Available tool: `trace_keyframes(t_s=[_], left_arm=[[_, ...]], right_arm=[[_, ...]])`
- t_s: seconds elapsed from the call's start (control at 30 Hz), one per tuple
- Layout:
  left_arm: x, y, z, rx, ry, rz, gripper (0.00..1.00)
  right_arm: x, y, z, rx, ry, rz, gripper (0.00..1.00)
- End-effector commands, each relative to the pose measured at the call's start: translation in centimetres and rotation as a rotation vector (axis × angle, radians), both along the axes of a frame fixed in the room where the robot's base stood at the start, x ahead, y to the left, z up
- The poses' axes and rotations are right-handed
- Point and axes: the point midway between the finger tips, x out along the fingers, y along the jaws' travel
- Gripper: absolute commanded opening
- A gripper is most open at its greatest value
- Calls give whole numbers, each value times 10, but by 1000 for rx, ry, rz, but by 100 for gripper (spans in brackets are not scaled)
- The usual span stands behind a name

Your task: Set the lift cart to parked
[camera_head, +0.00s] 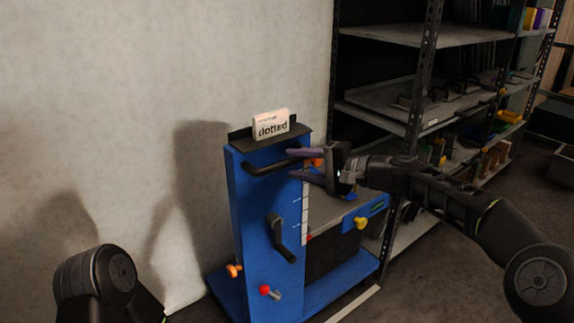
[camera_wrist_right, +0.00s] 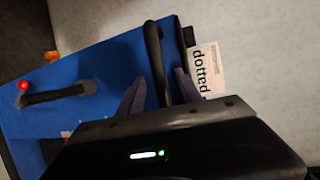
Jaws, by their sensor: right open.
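The lift cart is a blue upright column (camera_head: 262,190) on a blue base, with a grey platform (camera_head: 335,208) on its right side. A black push handle (camera_head: 265,168) crosses the column's top. A black crank (camera_head: 280,237) hangs on its front face. A red-tipped lever (camera_head: 268,291) and an orange knob (camera_head: 234,270) are low down. My right gripper (camera_head: 292,163) is open at the handle's right end. In the wrist view the handle (camera_wrist_right: 153,50) runs between its two purple fingers (camera_wrist_right: 160,92); contact is unclear. My left gripper is out of view.
A white "dotted" card (camera_head: 271,124) stands on top of the column. A yellow knob (camera_head: 361,223) is on the platform's front edge. A loaded metal shelf (camera_head: 420,125) stands behind at right. A plain wall is at left.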

Motion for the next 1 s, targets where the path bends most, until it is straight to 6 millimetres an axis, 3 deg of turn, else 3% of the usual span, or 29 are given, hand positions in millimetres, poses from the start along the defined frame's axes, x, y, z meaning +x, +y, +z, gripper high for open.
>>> trace_keyframes(t_s=[0.2,0.6,0.77,0.87,0.97,1.0], left_arm=[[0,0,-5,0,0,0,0],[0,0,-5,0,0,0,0],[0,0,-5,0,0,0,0],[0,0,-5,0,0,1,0],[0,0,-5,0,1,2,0],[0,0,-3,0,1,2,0]], right_arm=[[-14,-28,5,1,-1,-2,41],[-17,-32,7,1,2,0,41],[-6,-39,1,-25,-2,-54,41],[2,-45,-30,-104,13,-115,41],[2,-53,-83,-216,45,-166,41],[-1,-56,-109,-271,61,-185,41]])
